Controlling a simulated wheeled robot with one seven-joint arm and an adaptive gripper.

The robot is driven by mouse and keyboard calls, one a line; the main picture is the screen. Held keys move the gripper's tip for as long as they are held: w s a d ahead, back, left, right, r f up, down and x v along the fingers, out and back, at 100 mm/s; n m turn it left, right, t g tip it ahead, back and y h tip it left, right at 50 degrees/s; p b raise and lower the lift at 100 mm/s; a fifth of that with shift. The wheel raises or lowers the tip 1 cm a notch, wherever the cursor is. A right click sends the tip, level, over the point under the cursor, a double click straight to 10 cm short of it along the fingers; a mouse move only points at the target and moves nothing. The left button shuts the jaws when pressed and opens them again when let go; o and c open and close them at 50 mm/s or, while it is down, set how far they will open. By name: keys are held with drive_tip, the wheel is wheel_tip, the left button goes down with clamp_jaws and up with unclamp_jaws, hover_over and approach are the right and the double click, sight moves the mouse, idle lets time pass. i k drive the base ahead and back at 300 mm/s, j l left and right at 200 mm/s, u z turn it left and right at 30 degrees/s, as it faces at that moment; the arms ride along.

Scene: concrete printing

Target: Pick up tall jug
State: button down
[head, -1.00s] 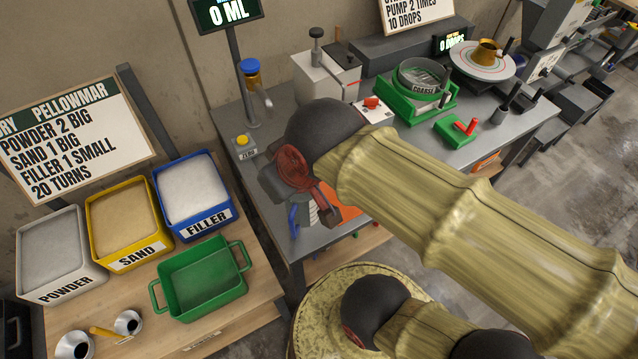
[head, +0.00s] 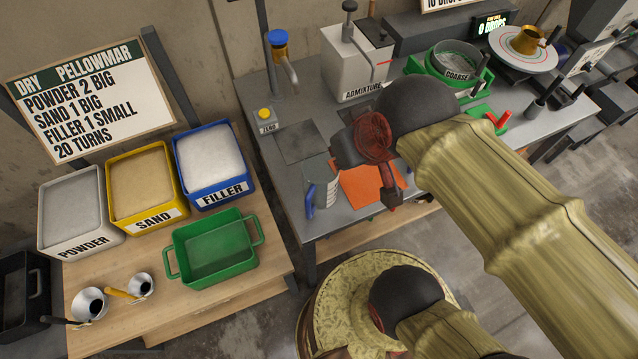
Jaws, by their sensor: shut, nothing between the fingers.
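A grey jug, which I take to be the tall jug (head: 322,177), stands on the grey bench beside an orange mat. Its blue handle faces the lower left of the picture. My gripper (head: 390,195) is over the bench, just right of the jug in the head view and above the orange mat. It is shut and holds nothing. My arm and the gripper hide part of the mat and the bench behind. The gap between gripper and jug is hard to judge.
The orange mat (head: 366,190) lies under my gripper. A button box marked ZERO (head: 267,124), a blue-capped dispenser (head: 279,50) and a white ADMIXTURE box (head: 352,70) stand behind. A green tray (head: 213,250) and labelled bins are on the wooden table at left.

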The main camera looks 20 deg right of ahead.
sight(320, 177)
drive_tip(key=k+j+z, duration=0.55)
drive_tip(key=z, duration=0.2)
drive_tip(key=k+z, duration=0.4)
drive_tip(key=k+j, duration=0.05)
drive_tip(key=k, duration=0.05)
